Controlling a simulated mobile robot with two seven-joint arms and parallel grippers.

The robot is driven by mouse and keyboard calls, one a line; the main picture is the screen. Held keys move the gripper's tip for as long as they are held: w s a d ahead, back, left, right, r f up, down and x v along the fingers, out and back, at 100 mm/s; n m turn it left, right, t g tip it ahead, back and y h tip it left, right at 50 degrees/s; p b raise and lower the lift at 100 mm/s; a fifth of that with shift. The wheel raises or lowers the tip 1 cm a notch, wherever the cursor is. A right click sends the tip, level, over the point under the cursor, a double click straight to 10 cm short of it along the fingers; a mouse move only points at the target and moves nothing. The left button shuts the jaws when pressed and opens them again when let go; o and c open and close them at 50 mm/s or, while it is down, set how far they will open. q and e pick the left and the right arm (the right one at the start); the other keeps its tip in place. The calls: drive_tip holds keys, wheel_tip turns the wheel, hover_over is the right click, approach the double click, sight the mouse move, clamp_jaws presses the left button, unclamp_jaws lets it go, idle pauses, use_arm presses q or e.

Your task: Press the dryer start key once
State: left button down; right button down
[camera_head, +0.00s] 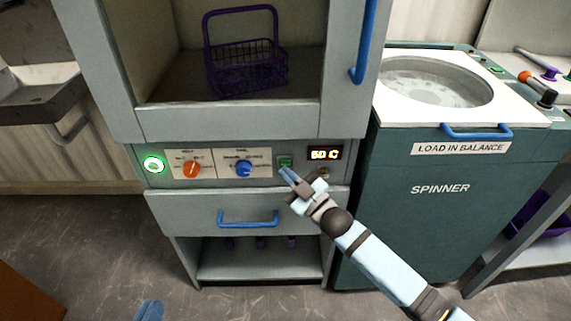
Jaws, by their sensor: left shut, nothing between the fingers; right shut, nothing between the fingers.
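The dryer (175,125) is a grey cabinet with a control strip across its middle. At the strip's left end a round button (153,164) glows green. A small green key (285,162) sits left of the lit display (325,153); its lettering is too small to read, so I cannot tell which one is the start key. My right gripper (287,175) is shut and empty, its tips just below the small green key; I cannot tell whether they touch the panel. My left gripper (150,311) is shut, only its blue tip showing low at the bottom edge.
An orange knob (191,169) and a blue knob (243,169) are on the strip. A purple basket (245,70) stands in the open chamber above. A drawer with a blue handle (248,218) is below. The spinner (440,190) stands close on the right.

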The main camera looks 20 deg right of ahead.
drive_tip(key=shift+w, duration=0.1)
idle(0.3)
drive_tip(key=shift+w+d, duration=0.15)
drive_tip(key=shift+w, duration=0.2)
drive_tip(key=shift+w+d, duration=0.1)
drive_tip(key=shift+w, duration=0.25)
idle(0.8)
drive_tip(key=shift+s+p, duration=0.15)
drive_tip(key=shift+p, duration=0.25)
drive_tip(key=shift+s+a+p, duration=0.25)
drive_tip(key=shift+s+p, duration=0.05)
drive_tip(key=shift+s, duration=0.35)
